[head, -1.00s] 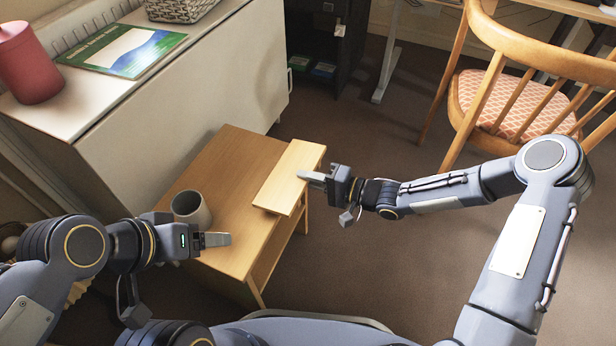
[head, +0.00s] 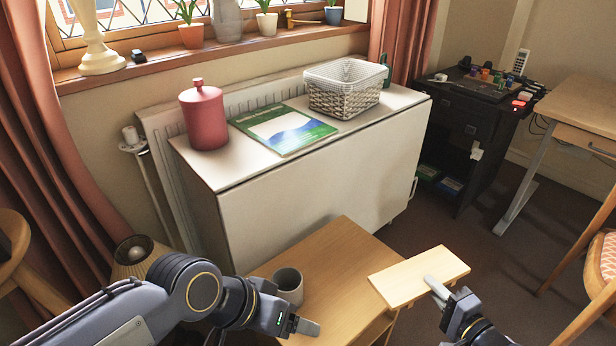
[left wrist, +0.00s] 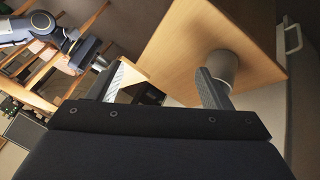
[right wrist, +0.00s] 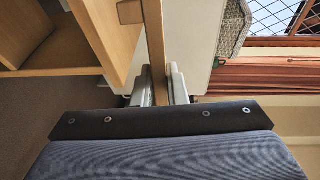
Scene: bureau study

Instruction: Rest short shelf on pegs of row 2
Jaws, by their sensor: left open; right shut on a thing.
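The short shelf (head: 420,277) is a pale wooden board in the head view. My right gripper (head: 437,290) is shut on its near edge and holds it roughly level, above or over the right side of a low wooden unit (head: 335,262). In the right wrist view the board (right wrist: 155,45) runs edge-on between the fingers (right wrist: 162,88). An open-fronted wooden case (right wrist: 50,45) shows at left there. My left gripper (head: 308,328) is open and empty near a grey mug; its spread fingers (left wrist: 163,85) show in the left wrist view. I cannot make out pegs or row 2.
The grey mug (head: 288,286) stands on the unit's top, near my left gripper. A white cabinet (head: 310,185) behind carries a red canister (head: 204,117), a book (head: 283,130) and a basket (head: 346,88). A chair (head: 600,265) stands right; floor lies between.

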